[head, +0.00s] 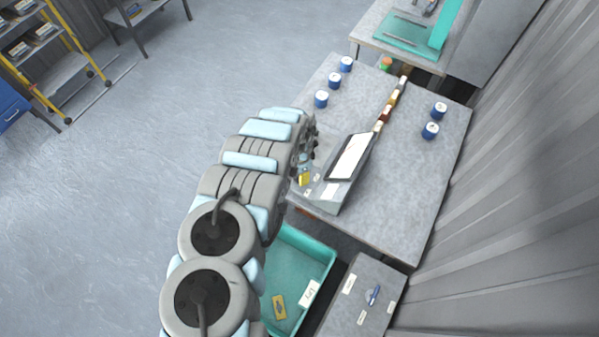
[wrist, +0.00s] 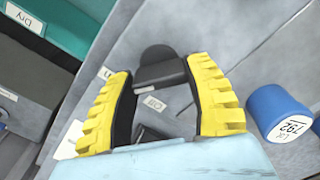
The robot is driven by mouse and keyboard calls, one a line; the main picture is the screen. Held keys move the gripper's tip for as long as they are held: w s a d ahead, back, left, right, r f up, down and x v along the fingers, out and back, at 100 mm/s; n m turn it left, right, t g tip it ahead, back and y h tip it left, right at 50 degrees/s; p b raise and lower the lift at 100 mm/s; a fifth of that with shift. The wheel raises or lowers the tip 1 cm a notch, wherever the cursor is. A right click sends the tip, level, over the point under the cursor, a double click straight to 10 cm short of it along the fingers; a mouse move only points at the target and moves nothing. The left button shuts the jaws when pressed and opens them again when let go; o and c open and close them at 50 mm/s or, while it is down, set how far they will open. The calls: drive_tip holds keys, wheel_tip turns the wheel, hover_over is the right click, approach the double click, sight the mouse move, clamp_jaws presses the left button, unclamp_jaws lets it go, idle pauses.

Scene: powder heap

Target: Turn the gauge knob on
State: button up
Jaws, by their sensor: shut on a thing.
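The gauge (head: 331,193), a grey box with a tilted white screen (head: 351,157), stands at the near left part of the grey table. My gripper (head: 304,178) is at its left side, partly hidden behind my arm. In the wrist view, my gripper (wrist: 160,74) has its yellow ribbed fingers shut on a black knob (wrist: 158,68), one finger on each side. The knob has a rounded far end and a bar-like grip. A small white label (wrist: 153,103) lies between the fingers; its text is hard to read. The knob cannot be made out in the head view.
A blue jar labelled Lot 792 (wrist: 278,110) stands close right of the fingers in the wrist view. Several blue jars (head: 321,99) and a row of small blocks (head: 385,112) are on the table. A teal bin (head: 300,262) sits below the near edge.

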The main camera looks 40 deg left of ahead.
drive_tip(key=o, duration=1.2)
drive_tip(key=shift+w+a+r, duration=0.1)
drive_tip(key=shift+r, duration=1.4)
wheel_tip(320, 180, up, 7)
drive_tip(key=shift+f, duration=0.2)
drive_tip(key=shift+r, duration=1.2)
